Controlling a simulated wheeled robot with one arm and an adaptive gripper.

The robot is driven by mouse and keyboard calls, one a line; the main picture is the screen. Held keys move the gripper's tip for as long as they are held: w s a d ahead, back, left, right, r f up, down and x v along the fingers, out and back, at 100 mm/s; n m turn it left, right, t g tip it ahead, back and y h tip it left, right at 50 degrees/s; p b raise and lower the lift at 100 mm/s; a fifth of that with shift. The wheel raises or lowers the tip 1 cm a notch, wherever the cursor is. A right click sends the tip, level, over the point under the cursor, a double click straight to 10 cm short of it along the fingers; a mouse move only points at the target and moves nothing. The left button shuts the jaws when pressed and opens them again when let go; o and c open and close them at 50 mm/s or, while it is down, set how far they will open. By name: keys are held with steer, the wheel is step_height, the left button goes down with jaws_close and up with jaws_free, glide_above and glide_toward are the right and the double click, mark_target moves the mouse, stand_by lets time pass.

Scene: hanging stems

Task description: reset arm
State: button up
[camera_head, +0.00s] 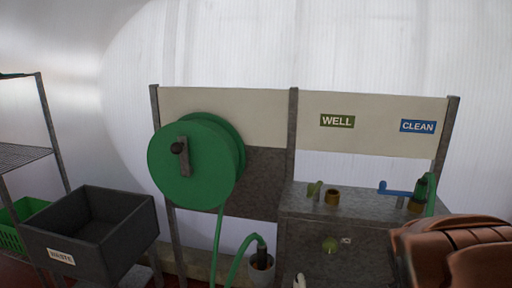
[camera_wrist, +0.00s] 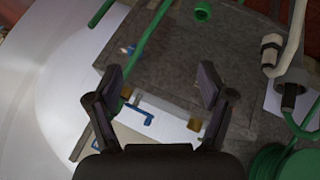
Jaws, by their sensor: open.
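My gripper (camera_wrist: 160,78) is open and empty in the wrist view, its two dark fingers spread wide apart. Beyond and below the fingers are a blue lever (camera_wrist: 136,112) and a brass fitting (camera_wrist: 194,125) on the grey bench. In the head view my gripper is not seen; a copper-coloured part at the lower right seems to be my arm. There the grey bench (camera_head: 350,205) carries the blue lever (camera_head: 396,190), the brass fitting (camera_head: 332,197) and a green lever (camera_head: 314,189).
A green hose reel (camera_head: 190,165) hangs left of the bench, its hose running to a grey cup (camera_head: 261,270). WELL (camera_head: 337,121) and CLEAN (camera_head: 417,126) signs are on the back panel. A dark WASTE bin (camera_head: 62,256) and a green crate (camera_head: 12,238) are at left.

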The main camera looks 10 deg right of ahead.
steer(key=s+a+r+g+y+p, duration=0.3)
steer(key=s+a+p, duration=0.2)
steer(key=s+a, duration=0.3)
steer(key=s+a+r+n+g+y+p, duration=0.1)
steer(key=s+a+r+g+y+p, duration=0.2)
steer(key=s+a, duration=0.6)
steer(key=a+r+p, duration=0.1)
steer(key=a+p, duration=0.1)
steer(key=a, duration=0.2)
steer(key=shift+r, duration=0.25)
